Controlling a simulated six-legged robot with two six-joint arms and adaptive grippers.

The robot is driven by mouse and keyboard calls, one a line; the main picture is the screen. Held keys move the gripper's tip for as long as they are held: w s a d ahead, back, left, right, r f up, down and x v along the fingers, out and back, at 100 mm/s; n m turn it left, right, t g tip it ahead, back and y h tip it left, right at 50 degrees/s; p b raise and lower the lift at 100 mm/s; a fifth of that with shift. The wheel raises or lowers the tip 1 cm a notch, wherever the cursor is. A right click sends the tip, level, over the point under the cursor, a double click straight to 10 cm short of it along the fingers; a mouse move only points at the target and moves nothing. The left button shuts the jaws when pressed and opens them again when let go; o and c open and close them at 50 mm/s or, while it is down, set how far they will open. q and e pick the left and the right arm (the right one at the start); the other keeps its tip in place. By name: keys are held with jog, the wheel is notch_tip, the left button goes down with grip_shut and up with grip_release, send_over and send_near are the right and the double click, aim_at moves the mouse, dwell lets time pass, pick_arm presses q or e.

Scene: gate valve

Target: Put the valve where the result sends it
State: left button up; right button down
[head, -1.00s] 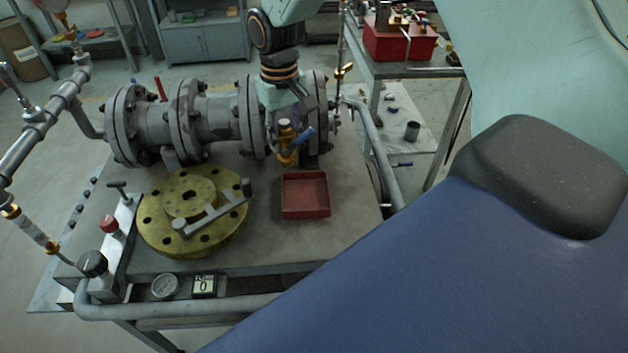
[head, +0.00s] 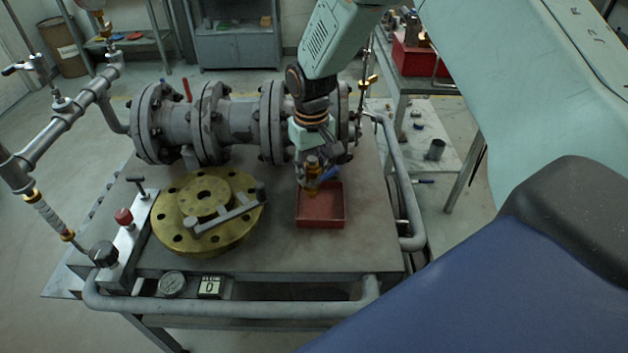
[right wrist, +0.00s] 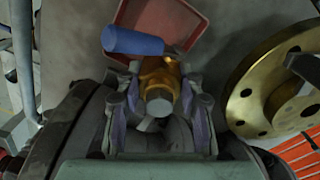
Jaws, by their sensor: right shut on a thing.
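The valve is a small brass body (right wrist: 158,80) with a blue handle (right wrist: 133,41). In the head view the brass valve (head: 312,172) is in my right gripper (head: 316,168), at the back edge of a red tray. In the right wrist view the right gripper's fingers (right wrist: 160,100) are closed around the brass body, and the blue handle sticks out to the left over the tray. The red tray (head: 320,219) lies on the bench and looks empty. A small display (head: 210,286) at the bench front reads 0. My left gripper does not show.
A grey flanged pipe (head: 235,120) runs along the back of the bench. A brass flange disc (head: 170,235) with a grey tool on it lies left of the tray. A gauge (head: 172,284) sits by the display. A red bin (head: 412,60) stands on another table behind.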

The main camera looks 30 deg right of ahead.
aim_at(314, 179)
notch_tip(314, 179, down, 2)
jog(key=shift+s+a+f, duration=0.1)
jog(key=shift+f, duration=0.35)
jog(key=shift+d, duration=0.3)
jog(key=shift+a+f, duration=0.15)
jog(key=c, duration=1.1)
grip_release()
jog(key=shift+a, duration=0.1)
jog(key=shift+o, duration=1.3)
jog(key=shift+d, duration=0.2)
jog(key=shift+a, duration=0.1)
